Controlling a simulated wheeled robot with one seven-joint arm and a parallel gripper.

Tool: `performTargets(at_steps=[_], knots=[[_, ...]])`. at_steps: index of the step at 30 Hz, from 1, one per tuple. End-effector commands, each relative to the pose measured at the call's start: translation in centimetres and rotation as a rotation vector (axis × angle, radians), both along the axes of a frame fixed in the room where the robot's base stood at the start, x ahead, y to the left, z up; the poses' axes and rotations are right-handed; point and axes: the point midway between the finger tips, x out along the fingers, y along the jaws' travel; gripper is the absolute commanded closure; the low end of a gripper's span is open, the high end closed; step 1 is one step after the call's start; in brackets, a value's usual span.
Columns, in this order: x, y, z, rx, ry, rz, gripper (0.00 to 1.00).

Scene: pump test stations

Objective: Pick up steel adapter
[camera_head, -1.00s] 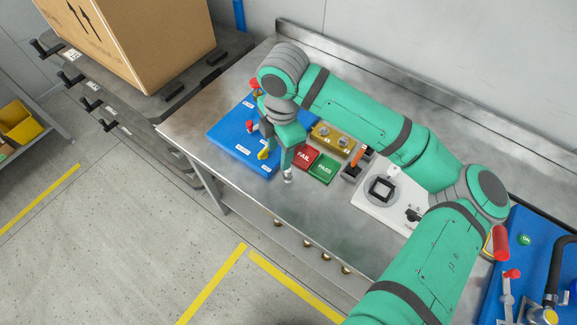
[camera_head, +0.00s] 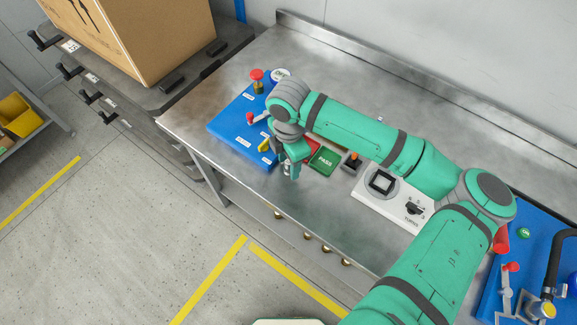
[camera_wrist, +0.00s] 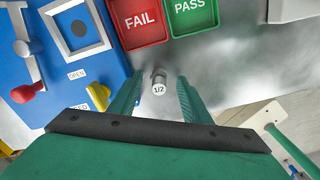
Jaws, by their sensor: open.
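The steel adapter is a small silvery cylinder labelled 1/2 (camera_wrist: 159,84). It stands upright on the metal bench, just below the FAIL and PASS trays in the wrist view. My gripper (camera_wrist: 160,78) is open, with one green finger on each side of the adapter and gaps showing. I cannot tell whether the fingertips are down at its height. In the head view my gripper (camera_head: 291,165) points down near the bench's front edge, and its fingers largely hide the adapter.
The red FAIL tray (camera_wrist: 141,20) and green PASS tray (camera_wrist: 192,14) lie close to the adapter. A blue panel (camera_head: 235,132) with a red knob (camera_head: 257,76) and levers is at left. A white switch box (camera_head: 398,204) is at right. The back of the bench is clear.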

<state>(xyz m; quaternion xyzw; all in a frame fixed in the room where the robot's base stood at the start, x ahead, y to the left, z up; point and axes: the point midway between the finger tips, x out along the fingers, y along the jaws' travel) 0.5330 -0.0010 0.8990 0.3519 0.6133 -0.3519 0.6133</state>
Motion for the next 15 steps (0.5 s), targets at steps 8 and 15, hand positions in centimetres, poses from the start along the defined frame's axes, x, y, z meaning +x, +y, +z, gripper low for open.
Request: performTargets(at_steps=[8,15], knots=[[0.01,-0.03,-1.00,0.000,0.000,0.000,0.56],[-0.01,-0.11,-0.98,0.000,0.000,-0.002,0.92]])
